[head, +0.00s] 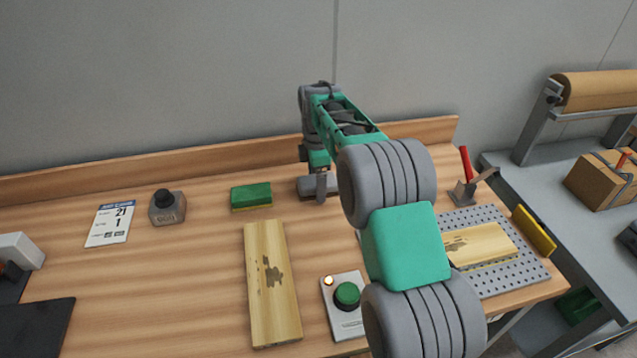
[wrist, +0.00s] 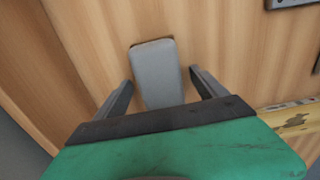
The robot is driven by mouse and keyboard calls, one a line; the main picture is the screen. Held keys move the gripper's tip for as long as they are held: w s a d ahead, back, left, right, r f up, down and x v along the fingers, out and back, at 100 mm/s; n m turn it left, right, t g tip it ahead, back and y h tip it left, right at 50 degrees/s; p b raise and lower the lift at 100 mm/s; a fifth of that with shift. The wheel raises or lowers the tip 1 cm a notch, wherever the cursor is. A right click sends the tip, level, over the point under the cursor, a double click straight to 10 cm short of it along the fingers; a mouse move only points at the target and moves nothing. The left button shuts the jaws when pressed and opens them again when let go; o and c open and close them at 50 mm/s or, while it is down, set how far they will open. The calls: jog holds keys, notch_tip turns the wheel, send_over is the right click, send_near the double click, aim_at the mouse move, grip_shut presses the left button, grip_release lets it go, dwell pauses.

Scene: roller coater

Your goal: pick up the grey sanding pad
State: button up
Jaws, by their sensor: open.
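The grey sanding pad (head: 307,188) lies on the wooden bench near its back, partly hidden behind my gripper in the head view. In the wrist view the grey pad (wrist: 158,76) lies lengthwise ahead of my gripper (wrist: 160,88). The two dark fingers are apart, one on each side of the pad's near part, with a gap to either side. My gripper is open and holds nothing. In the head view my gripper (head: 322,190) points down at the pad. The pad's near end is hidden by the gripper body in the wrist view.
A green and yellow sponge (head: 251,196) lies left of the pad. A wooden board (head: 270,285) and a green-button box (head: 345,304) lie nearer. A dark-knobbed grey block (head: 166,207) and a printed card (head: 110,222) are further left. A perforated plate (head: 510,282) is right. A raised ledge (head: 230,148) runs behind.

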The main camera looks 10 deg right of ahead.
jog(key=shift+f, duration=0.3)
jog(key=shift+d, duration=0.1)
jog(key=c, duration=1.5)
jog(key=shift+r, duration=0.2)
jog(key=shift+c, duration=0.3)
jog(key=shift+r, duration=0.3)
notch_tip(320, 180, up, 3)
jog(key=shift+s+f, duration=0.1)
jog(key=shift+f, duration=0.1)
jog(key=s+r+b, duration=0.3)
jog(key=s+r, duration=0.6)
jog(key=s, duration=0.5)
jog(key=shift+r+b, duration=0.25)
jog(key=shift+b, duration=0.1)
jog(key=shift+w, duration=0.1)
